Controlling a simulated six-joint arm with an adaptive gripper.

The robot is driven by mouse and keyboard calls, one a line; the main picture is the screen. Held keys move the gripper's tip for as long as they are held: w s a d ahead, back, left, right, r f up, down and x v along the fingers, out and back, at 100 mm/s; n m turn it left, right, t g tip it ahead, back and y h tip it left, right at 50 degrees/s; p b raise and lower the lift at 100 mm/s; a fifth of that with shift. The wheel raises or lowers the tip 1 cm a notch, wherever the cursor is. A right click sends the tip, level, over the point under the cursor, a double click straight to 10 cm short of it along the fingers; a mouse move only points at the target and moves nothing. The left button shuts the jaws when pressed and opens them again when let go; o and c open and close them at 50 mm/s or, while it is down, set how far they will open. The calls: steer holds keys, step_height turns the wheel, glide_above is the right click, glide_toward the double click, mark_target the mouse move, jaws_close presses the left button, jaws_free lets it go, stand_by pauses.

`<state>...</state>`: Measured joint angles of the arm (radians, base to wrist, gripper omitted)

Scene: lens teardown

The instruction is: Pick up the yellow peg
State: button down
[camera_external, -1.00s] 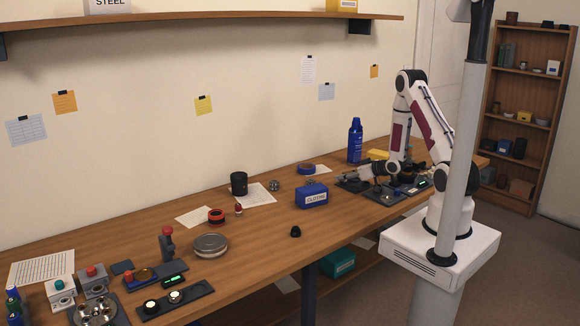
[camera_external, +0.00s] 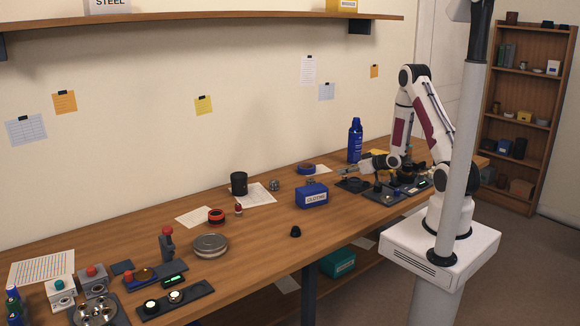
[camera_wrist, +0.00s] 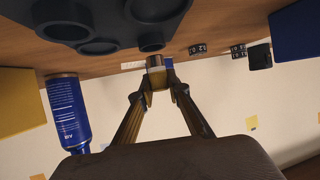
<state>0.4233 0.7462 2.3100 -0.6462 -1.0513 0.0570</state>
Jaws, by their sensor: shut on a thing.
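My gripper (camera_external: 347,170) reaches left over the far end of the bench in the external view. A dark block with round holes (camera_wrist: 75,14) shows at the top of the wrist view, apart from the fingertips.
A blue spray bottle (camera_external: 355,140) stands behind my gripper; it also shows in the wrist view (camera_wrist: 70,112). A blue box (camera_external: 312,195) labelled as cloths sits to the left. Dark fixtures (camera_external: 385,195) lie below my arm.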

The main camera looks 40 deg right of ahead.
steer(key=shift+r, duration=3.75)
